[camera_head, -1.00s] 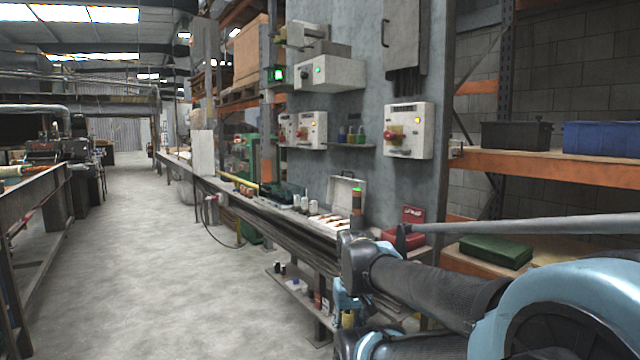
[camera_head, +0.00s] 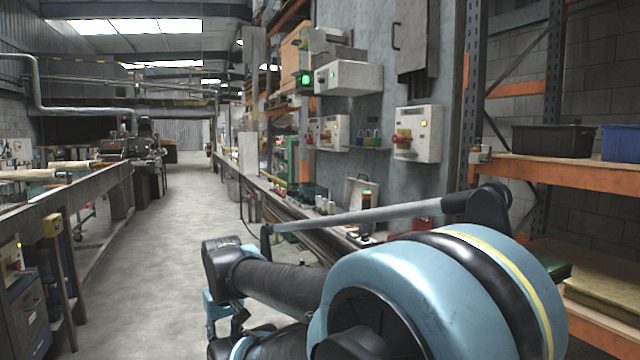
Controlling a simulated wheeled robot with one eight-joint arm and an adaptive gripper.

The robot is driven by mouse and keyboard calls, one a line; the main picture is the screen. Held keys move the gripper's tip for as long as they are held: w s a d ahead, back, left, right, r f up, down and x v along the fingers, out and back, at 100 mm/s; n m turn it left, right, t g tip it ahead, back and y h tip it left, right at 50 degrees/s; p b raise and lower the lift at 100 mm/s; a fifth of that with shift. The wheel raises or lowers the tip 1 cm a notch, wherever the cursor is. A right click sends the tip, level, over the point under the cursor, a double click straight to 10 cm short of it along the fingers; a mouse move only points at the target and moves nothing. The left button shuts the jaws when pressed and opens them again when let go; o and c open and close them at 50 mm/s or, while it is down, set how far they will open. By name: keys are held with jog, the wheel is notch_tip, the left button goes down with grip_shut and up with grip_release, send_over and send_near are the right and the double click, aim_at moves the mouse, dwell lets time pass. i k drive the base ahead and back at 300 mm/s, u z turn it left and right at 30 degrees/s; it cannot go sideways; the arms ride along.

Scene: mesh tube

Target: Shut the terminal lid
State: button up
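No lid is clearly marked as the terminal's. A pale case with a raised lid (camera_head: 359,192) stands open on the long bench, partly hidden behind my arm. A red box (camera_head: 423,222) on the same bench is mostly covered by my arm, so its lid cannot be made out. A grey wall box with a green light (camera_head: 348,77) and pale control boxes with red knobs (camera_head: 418,134) are on the grey panel. My light blue and black arm fills the lower middle. My gripper's fingers cannot be picked out; the arm's far end runs toward the bottom edge.
The bench (camera_head: 305,238) runs along the right of a clear concrete aisle (camera_head: 185,260). Orange shelving with a black bin (camera_head: 552,140) and a blue bin (camera_head: 621,142) stands at right. A railed workbench (camera_head: 60,215) lines the left.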

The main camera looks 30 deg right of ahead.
aim_at(354, 189)
jog(key=u, duration=1.85)
jog(key=k, duration=2.5)
jog(key=z, duration=1.7)
jog(key=i, duration=0.15)
jog(key=z, duration=0.5)
